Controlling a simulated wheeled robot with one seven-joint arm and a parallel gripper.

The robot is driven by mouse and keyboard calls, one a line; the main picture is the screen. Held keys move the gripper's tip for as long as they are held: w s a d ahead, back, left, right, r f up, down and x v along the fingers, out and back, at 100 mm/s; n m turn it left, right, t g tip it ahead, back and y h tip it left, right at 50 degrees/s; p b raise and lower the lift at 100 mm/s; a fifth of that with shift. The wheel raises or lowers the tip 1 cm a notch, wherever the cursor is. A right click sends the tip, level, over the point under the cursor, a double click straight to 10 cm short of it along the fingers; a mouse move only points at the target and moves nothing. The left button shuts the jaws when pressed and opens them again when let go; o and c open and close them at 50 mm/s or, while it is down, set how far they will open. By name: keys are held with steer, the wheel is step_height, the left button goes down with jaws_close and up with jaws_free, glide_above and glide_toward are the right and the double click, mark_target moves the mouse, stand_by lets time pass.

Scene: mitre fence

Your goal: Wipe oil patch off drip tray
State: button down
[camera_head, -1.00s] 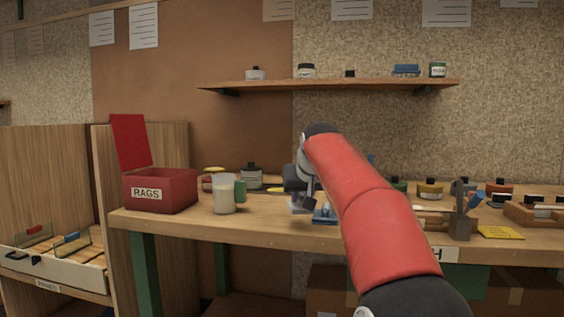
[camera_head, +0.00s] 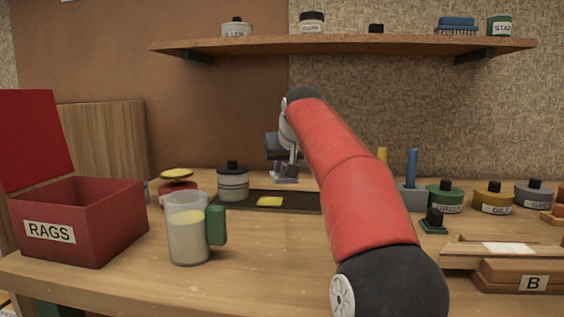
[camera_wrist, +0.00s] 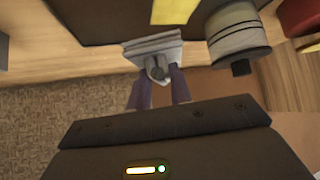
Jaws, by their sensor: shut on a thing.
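The drip tray (camera_head: 232,203) is a flat dark tray on the bench, partly hidden behind my arm. A yellow oil patch (camera_head: 270,201) lies on it, left of my arm. In the wrist view the dark tray (camera_wrist: 95,12) fills the top, with part of the yellow patch (camera_wrist: 173,10) at the edge. My gripper (camera_head: 286,168) is beyond the patch, near the tray's back edge. Its purple fingers (camera_wrist: 158,80) are shut on the grey knob of a pale layered pad (camera_wrist: 152,48). I cannot tell whether the pad touches the tray.
A lidded grey jar (camera_head: 233,183) stands close by the tray's left part. A jug (camera_head: 188,228) with a green handle and an open red RAGS box (camera_head: 85,220) are at front left. Several pots (camera_head: 445,197) stand right. A shelf (camera_head: 340,45) runs above.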

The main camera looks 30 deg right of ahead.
mark_target(287, 178)
steer(key=shift+s+r, duration=0.1)
steer(key=shift+s, duration=0.15)
step_height(287, 178, down, 4)
steer(key=b, duration=0.3)
steer(key=shift+f+b, duration=0.25)
steer(key=shift+b, duration=0.05)
